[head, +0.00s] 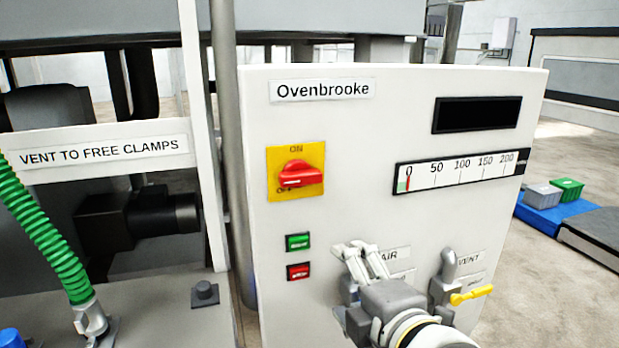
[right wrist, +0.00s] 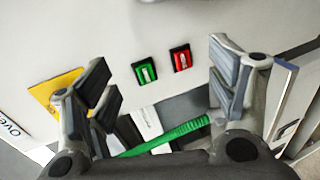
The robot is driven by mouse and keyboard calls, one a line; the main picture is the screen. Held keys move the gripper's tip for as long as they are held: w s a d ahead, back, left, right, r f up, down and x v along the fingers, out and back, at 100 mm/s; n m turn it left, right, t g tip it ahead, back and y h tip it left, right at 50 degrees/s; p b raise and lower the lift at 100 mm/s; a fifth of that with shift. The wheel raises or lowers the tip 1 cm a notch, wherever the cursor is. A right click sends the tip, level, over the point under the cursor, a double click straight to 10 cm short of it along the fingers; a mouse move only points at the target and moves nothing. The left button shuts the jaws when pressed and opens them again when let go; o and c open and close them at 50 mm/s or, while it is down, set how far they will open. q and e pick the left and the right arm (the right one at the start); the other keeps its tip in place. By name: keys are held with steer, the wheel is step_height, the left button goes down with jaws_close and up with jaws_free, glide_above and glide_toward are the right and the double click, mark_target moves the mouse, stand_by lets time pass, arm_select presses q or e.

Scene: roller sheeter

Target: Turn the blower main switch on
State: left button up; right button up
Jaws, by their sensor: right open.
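A red rotary switch (head: 299,175) sits on a yellow plate (head: 312,150) marked ON at the top, on the white panel labelled Ovenbrooke. Its handle lies nearly level, with its left end close to the partly covered OFF mark at lower left. My right gripper (head: 360,264) is open, below and right of the switch, in front of the AIR label, apart from the switch. In the right wrist view its fingers (right wrist: 160,80) are spread with nothing held; a corner of the yellow plate (right wrist: 44,96) shows at left. My left gripper is not in view.
Green (head: 298,242) and red (head: 298,272) buttons sit below the switch. A VENT valve with a yellow handle (head: 471,295) stands right of the gripper. A green coiled hose (head: 45,235) hangs at left.

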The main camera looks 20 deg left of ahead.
steer(key=s+a+r+n+y, duration=0.2)
steer(key=s+a+r+n, duration=0.1)
steer(key=r+n, duration=0.55)
steer(key=n+t, duration=0.3)
steer(key=n, duration=0.7)
glide_toward(303, 178)
steer(key=p+x, duration=0.2)
steer(key=x, duration=0.6)
steer(key=shift+r, duration=0.15)
steer(key=shift+p+x, duration=0.4)
steer(key=shift+x, duration=0.5)
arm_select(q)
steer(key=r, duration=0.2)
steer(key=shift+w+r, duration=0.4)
